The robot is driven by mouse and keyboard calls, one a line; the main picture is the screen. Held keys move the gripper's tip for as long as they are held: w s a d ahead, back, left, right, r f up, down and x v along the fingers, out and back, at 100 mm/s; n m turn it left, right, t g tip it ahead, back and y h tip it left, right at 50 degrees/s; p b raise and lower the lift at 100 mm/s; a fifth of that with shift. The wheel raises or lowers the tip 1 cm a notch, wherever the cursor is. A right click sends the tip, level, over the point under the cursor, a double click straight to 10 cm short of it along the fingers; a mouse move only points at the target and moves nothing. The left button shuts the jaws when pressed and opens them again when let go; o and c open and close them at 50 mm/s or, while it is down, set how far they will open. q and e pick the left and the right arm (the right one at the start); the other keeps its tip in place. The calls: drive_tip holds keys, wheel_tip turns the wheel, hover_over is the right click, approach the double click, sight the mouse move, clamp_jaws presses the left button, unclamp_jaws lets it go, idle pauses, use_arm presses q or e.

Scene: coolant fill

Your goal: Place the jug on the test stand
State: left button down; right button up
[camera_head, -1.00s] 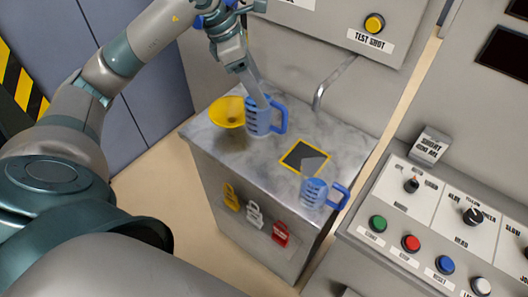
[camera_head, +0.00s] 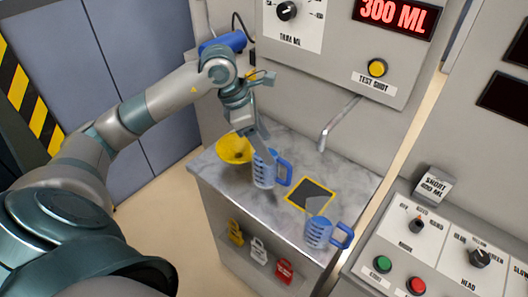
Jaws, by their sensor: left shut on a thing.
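A blue jug (camera_head: 264,173) with a side handle is at the middle of the marbled counter, beside the yellow funnel-like bowl. My left gripper (camera_head: 261,147) reaches down to its top and is shut on it. Whether the jug's base touches the counter I cannot tell. A dark square pad with a yellow border (camera_head: 311,195), possibly the test stand, lies right of and nearer than the held jug, below a bent metal spout. Its visible surface is empty. A second blue jug (camera_head: 318,233) stands near the counter's front right corner. My right gripper is out of view.
The yellow bowl (camera_head: 232,150) is close on the held jug's left. The metal spout (camera_head: 338,122) overhangs the counter (camera_head: 224,178). Colored tags (camera_head: 258,250) hang on the counter's front. A button console (camera_head: 395,262) is at right. A display reads 300 ML.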

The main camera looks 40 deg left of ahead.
sight(273, 168)
use_arm(q)
wheel_tip(273, 168, down, 4)
drive_tip(key=shift+f+p, duration=0.1)
drive_tip(key=shift+p, duration=0.6)
drive_tip(key=shift+f, duration=0.1)
drive_tip(key=c, duration=0.5)
unclamp_jaws()
